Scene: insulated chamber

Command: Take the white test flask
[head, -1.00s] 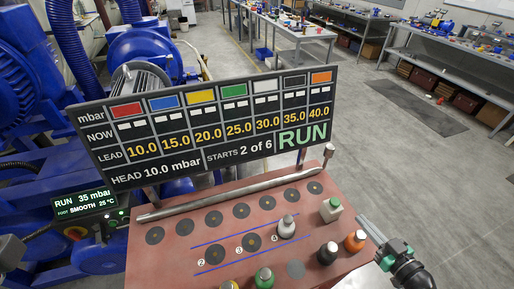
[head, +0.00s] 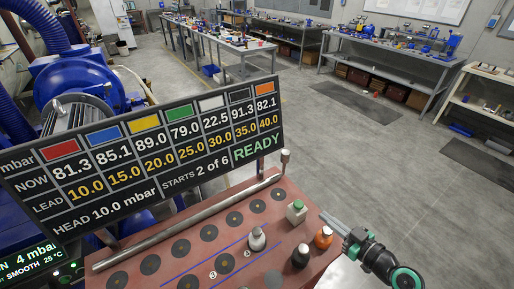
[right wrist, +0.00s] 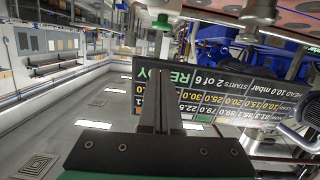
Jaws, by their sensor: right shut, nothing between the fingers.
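The white flask (head: 257,239), pale with a round light cap, stands upright on the red-brown board (head: 222,262), by a blue line. My right gripper (head: 327,217) reaches in from the right, above and behind the orange flask (head: 323,237), clearly apart from the white flask. Its fingers (right wrist: 160,88) are together and empty in the right wrist view. I cannot tell whether the other pale object there is the white flask. My left gripper is not in view.
A metal rail (head: 190,222) and a large READY display (head: 150,160) stand behind the board's dark round spots. Open floor lies right.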

